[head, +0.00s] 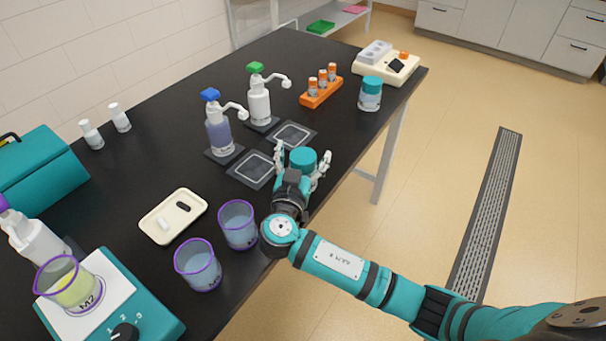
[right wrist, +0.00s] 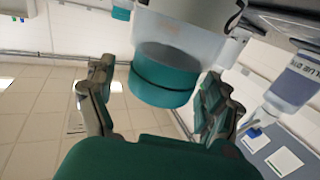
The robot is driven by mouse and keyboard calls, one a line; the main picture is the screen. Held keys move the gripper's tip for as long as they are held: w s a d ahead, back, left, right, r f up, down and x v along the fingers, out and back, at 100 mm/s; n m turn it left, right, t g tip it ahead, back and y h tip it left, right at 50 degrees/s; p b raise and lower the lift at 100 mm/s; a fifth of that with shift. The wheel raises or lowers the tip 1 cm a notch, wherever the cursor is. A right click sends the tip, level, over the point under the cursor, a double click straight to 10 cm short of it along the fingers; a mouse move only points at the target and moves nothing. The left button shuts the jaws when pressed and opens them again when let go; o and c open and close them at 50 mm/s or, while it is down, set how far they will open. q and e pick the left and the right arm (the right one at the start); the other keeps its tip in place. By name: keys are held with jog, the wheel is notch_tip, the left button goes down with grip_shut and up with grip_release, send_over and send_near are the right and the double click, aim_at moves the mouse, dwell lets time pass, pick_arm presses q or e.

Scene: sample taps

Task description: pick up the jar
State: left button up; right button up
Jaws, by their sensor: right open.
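A jar with a teal lid (head: 303,156) stands near the right edge of the black bench. My right gripper (head: 302,162) is open, with one finger on each side of this jar; its body is mostly hidden in the head view. In the right wrist view the teal lid and clear jar body (right wrist: 185,38) show between the spread fingers, with gaps beside the lid. A second jar with a teal lid and pale blue contents (head: 370,95) stands farther back, beyond the gripper. My left gripper is not in view.
Two pump bottles, blue-topped (head: 218,128) and green-topped (head: 259,100), stand behind the gripper by dark square pads (head: 252,170). Two purple-rimmed beakers (head: 238,226) (head: 199,268) are nearby on the left. An orange vial rack (head: 321,94) and a white device (head: 398,70) stand at the back.

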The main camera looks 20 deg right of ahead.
jog(key=shift+c, duration=0.2)
jog(key=c, duration=1.7)
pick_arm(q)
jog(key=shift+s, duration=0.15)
pick_arm(e)
jog(key=shift+r, duration=0.1)
